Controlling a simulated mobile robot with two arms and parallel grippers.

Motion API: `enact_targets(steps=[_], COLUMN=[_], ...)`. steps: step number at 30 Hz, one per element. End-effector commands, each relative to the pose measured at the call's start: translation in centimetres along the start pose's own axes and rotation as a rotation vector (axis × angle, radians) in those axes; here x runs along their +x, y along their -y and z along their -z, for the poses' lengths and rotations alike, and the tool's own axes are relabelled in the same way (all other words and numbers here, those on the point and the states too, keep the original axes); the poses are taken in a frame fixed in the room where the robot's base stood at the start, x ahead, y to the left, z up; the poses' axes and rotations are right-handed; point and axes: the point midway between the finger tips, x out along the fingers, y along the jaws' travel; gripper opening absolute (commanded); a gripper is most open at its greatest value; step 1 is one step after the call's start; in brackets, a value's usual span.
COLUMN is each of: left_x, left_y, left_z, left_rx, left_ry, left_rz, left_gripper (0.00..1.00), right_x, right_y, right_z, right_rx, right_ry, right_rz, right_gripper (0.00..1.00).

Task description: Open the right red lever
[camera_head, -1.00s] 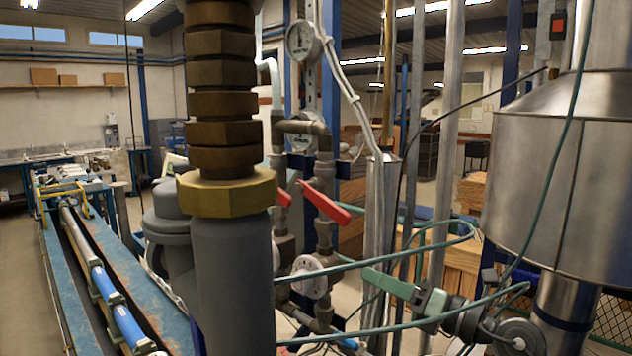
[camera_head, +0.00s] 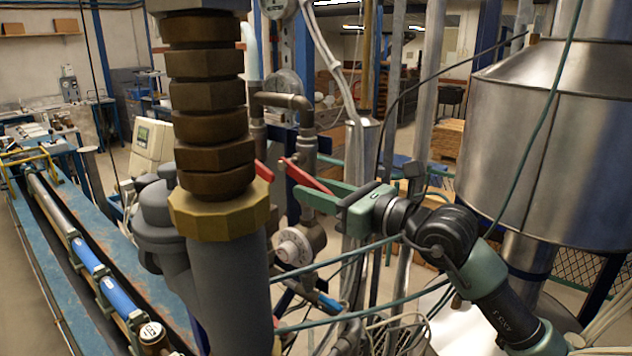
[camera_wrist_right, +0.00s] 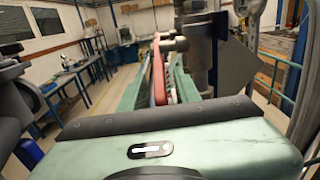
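The right red lever (camera_head: 305,175) slants down to the right from a grey vertical pipe in the head view. A second red lever (camera_head: 263,171) is to its left, partly hidden behind the large brown and brass fitting. My right gripper (camera_head: 312,192) reaches in from the right, its green fingers at the lower end of the right lever. In the right wrist view, the red lever (camera_wrist_right: 158,77) lies lengthwise between the two spread green fingers (camera_wrist_right: 158,92). The gripper looks open around it; contact cannot be told. My left gripper is not in view.
The thick grey pipe with the brass collar (camera_head: 219,208) stands close at the left. A large metal tank (camera_head: 545,145) is at the right. Green hoses (camera_head: 345,260) and a round white gauge (camera_head: 292,248) are below the gripper.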

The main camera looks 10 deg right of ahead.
Motion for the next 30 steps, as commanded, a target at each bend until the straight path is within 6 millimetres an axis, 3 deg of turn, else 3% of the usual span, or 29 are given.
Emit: enact_targets(steps=[7,11,30], left_x=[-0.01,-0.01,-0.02], left_y=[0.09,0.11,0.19], left_z=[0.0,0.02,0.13], left_rx=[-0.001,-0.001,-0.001], left_ry=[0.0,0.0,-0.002], left_rz=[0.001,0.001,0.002], left_gripper=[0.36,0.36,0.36], right_x=[0.14,0.13,0.1], right_y=[-0.01,-0.01,0.0], right_z=[0.06,0.05,0.02], right_rx=[0.0,0.0,0.0], right_ry=[0.0,0.0,0.001], right_rz=[0.0,0.0,0.0], right_gripper=[0.33,0.0,0.0])
